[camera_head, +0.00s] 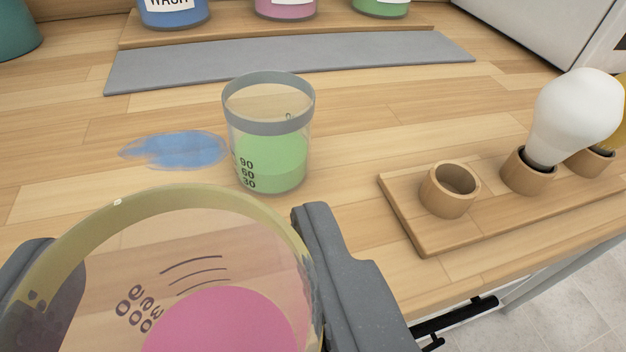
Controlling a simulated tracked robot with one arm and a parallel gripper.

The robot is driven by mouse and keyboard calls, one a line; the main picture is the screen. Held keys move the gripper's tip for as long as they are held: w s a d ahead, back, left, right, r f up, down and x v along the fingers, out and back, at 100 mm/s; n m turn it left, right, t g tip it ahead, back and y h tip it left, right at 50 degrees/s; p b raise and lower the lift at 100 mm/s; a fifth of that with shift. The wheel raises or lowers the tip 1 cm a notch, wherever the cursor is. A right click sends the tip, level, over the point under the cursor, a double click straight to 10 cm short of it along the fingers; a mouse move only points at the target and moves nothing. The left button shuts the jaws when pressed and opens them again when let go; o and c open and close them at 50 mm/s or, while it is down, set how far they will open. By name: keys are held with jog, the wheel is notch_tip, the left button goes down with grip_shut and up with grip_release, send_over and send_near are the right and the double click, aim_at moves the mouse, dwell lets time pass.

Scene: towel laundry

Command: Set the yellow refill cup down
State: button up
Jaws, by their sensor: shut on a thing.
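The yellow refill cup (196,200) is a clear cup with a yellow rim and dark measuring marks, with pink liquid in it. It fills the lower left of the view. My gripper (175,268) is shut on it, with one grey finger on each side of the cup. The cup's lower part is cut off by the frame, so I cannot tell whether its base touches the counter.
A grey-rimmed cup (270,125) of green liquid stands just beyond. A blue spill (177,149) lies left of it. At right, a wooden holder (425,234) has an empty ring (449,190) and a white bulb (577,115). A grey mat (290,60) and bottles are behind.

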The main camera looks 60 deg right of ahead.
jog(key=shift+s+d, duration=0.35)
jog(key=shift+d, duration=0.25)
jog(key=shift+w+d+f, duration=0.15)
jog(key=shift+w+d, duration=0.05)
jog(key=shift+d, duration=0.05)
jog(key=shift+w+d+f+b, duration=0.65)
jog(key=shift+w+f+b, duration=0.15)
jog(key=shift+w, duration=1.65)
jog(key=shift+w+d+f+b, duration=0.65)
jog(key=shift+w+f, duration=0.2)
jog(key=shift+w, duration=1.6)
jog(key=shift+w+d+f+b, duration=0.65)
jog(key=shift+w+f+b, duration=0.15)
jog(key=shift+w, duration=1.65)
jog(key=o, duration=0.7)
jog(key=shift+f, duration=0.1)
